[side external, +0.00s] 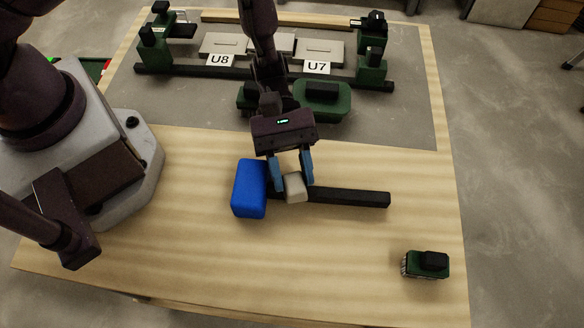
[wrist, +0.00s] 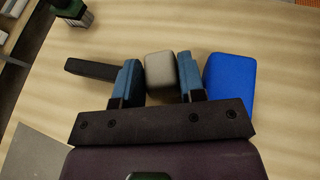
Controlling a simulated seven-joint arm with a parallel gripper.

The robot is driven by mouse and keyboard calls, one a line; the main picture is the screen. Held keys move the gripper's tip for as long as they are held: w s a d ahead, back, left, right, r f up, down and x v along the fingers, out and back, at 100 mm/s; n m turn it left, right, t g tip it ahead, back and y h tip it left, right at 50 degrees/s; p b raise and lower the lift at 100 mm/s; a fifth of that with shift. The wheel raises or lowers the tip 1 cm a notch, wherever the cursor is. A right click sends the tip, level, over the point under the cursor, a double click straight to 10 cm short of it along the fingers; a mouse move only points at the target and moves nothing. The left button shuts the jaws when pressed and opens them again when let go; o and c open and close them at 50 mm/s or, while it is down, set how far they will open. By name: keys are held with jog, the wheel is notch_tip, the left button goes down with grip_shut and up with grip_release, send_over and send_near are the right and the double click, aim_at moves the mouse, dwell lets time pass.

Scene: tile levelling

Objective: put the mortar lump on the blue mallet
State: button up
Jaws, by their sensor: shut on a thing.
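The blue mallet lies on the wooden table, with its blue head (side external: 249,188) to the left and its black handle (side external: 350,197) running right. In the wrist view the head (wrist: 230,80) is on the right and the handle (wrist: 88,69) on the left. My gripper (side external: 292,183) has its blue fingers shut on the pale grey mortar lump (side external: 295,190), which also shows between the fingers in the wrist view (wrist: 160,72). The lump is over or in front of the handle near the head. I cannot tell whether it touches the mallet.
A green brush-like block with a black grip (side external: 427,264) stands at the front right. Behind are a grey mat (side external: 410,120), a green-ended frame with plates labelled U8 (side external: 220,59) and U7 (side external: 317,68), and a green float-like tool (side external: 322,99).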

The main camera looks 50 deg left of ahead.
jog(key=shift+f, duration=0.15)
jog(key=o, duration=1)
jog(key=shift+w+a, duration=0.1)
jog(key=shift+a, duration=0.1)
jog(key=v, duration=1.2)
jog(key=s+a+r+m+t+y, duration=0.3)
jog(key=a+r+m+y, duration=0.1)
jog(key=r, duration=0.4)
jog(key=s+a+r+m+t+y, duration=0.4)
jog(key=a+r, duration=0.2)
jog(key=r, duration=0.3)
jog(key=s+a+r+m+t+y, duration=0.3)
jog(key=a+r+m+t+y, duration=0.1)
jog(key=r, duration=0.5)
jog(key=shift+s+a+m, duration=0.15)
jog(key=shift+a+m, duration=0.25)
jog(key=shift+m, duration=0.1)
